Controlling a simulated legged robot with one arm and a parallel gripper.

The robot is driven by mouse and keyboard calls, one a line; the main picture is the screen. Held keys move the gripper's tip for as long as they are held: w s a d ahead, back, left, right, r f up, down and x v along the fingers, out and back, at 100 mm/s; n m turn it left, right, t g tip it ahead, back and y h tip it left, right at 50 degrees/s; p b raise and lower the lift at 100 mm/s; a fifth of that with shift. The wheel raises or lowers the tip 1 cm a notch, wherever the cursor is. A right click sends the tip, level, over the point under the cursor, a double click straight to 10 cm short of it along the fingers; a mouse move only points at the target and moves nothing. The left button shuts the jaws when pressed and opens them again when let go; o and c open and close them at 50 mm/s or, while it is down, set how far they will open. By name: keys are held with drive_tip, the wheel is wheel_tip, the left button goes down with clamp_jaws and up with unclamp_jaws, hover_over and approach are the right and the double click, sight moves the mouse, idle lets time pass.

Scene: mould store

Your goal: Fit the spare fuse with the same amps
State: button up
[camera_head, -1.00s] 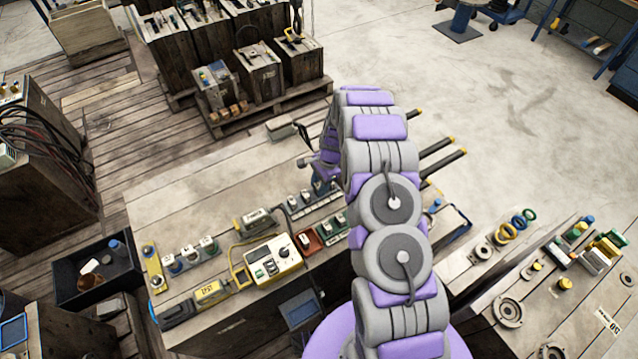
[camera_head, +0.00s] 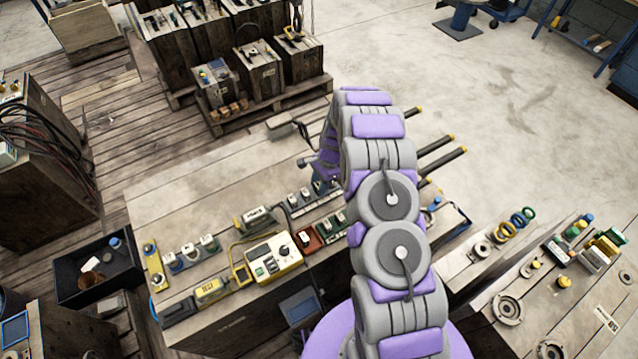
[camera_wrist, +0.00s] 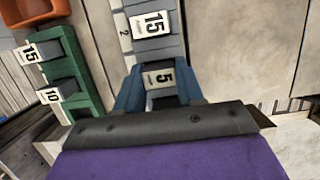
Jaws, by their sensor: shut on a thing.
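My gripper (camera_wrist: 160,92) is shut on a white fuse marked 5 (camera_wrist: 160,77), with one blue finger on each side of it. The fuse is at the grey fuse strip (camera_wrist: 160,50); I cannot tell whether it is seated. Farther along the strip is a fuse marked 15 (camera_wrist: 150,24), beside a position label 2. At the left of the wrist view, a green holder (camera_wrist: 68,62) carries fuses marked 15 (camera_wrist: 40,51) and 10 (camera_wrist: 58,94). In the head view, my gripper (camera_head: 321,187) is over the strip (camera_head: 302,200), partly hidden by my arm.
An orange-red tray (camera_head: 307,240) is beside the green holder (camera_head: 333,226).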

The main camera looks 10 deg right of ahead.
drive_tip(key=o, duration=1.1)
drive_tip(key=shift+r, duration=0.1)
drive_tip(key=shift+r+p, duration=1.9)
drive_tip(key=shift+r, duration=1.75)
